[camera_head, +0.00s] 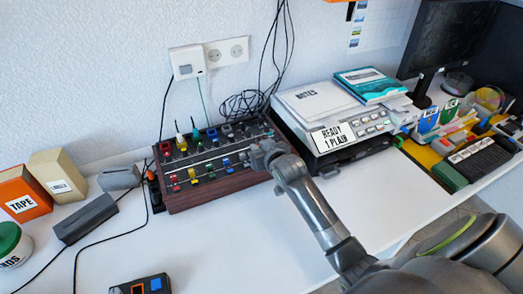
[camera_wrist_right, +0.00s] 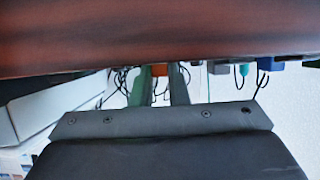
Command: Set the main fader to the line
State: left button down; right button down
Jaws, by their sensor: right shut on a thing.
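The mixer (camera_head: 218,170) is a dark box with a wooden front, standing on the white desk. It carries coloured knobs, fader caps and plugged cables. My right gripper (camera_head: 262,156) is at the panel's right end and covers the main fader area. It is shut on what seems to be the main fader's cap, which is mostly hidden. In the right wrist view the fingers (camera_wrist_right: 162,88) reach up behind the mixer's wooden edge (camera_wrist_right: 150,40), with a small orange patch between them. The line cannot be made out. My left gripper is not in view.
A printer (camera_head: 335,115) with notes and a teal book stands right of the mixer. A grey block (camera_head: 86,218), a tape box (camera_head: 22,195) and a green-lidded jar (camera_head: 12,245) are at the left. A black device (camera_head: 140,286) lies in front. The desk before the mixer is mostly clear.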

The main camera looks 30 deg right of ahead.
jog(key=shift+w+d, duration=0.1)
jog(key=shift+w, duration=1.25)
jog(key=c, duration=1.4)
grip_release()
jog(key=p+v, duration=0.1)
jog(key=v, duration=1.6)
jog(key=shift+s, duration=0.3)
